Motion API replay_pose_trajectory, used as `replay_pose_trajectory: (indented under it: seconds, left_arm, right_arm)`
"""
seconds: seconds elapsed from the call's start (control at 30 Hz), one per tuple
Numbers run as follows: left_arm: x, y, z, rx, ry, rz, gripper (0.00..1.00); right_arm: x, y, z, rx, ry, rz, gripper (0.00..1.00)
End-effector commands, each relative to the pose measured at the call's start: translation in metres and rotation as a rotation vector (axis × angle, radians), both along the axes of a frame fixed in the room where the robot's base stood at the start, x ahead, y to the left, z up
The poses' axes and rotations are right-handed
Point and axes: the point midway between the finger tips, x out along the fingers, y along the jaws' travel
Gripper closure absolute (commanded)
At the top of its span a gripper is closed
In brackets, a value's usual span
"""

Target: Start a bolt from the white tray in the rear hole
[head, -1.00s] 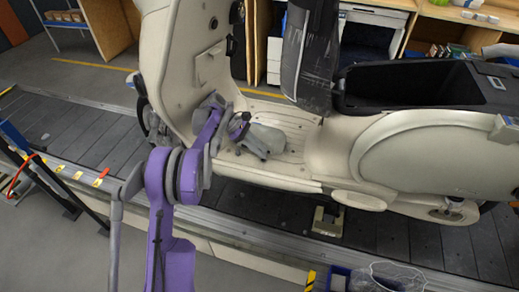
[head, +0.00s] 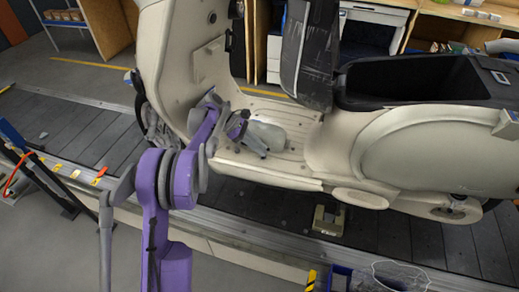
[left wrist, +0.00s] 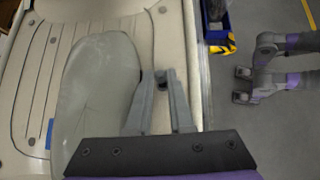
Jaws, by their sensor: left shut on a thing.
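My left gripper (head: 262,152) is low over the cream scooter's floorboard (head: 293,150). Dark round spots on the floorboard (left wrist: 172,50) may be holes; which is the rear hole is unclear.
The scooter stands over a dark slat conveyor (head: 80,130). Its front shield (head: 180,70) rises left of the gripper and a dark hanging panel (head: 309,55) is to the right. A blue bin (head: 340,278) is at the bottom. Grey and purple parts of mine show right in the wrist view.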

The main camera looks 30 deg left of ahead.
Motion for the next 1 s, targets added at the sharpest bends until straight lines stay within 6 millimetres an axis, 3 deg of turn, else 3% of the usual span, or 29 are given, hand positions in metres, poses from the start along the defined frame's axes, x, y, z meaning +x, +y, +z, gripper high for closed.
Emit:
replay_pose_trajectory:
  seconds: [0.6,1.0]
  left_arm:
    - [-0.013,-0.01,-0.001,0.002,0.001,0.872,1.0]
    - [-0.013,-0.008,0.0,0.001,0.001,0.937,1.0]
  right_arm:
    - [-0.002,0.0,-0.034,0.0,0.011,0.0,0.67]
    - [-0.002,0.0,-0.035,0.0,0.011,0.0,0.67]
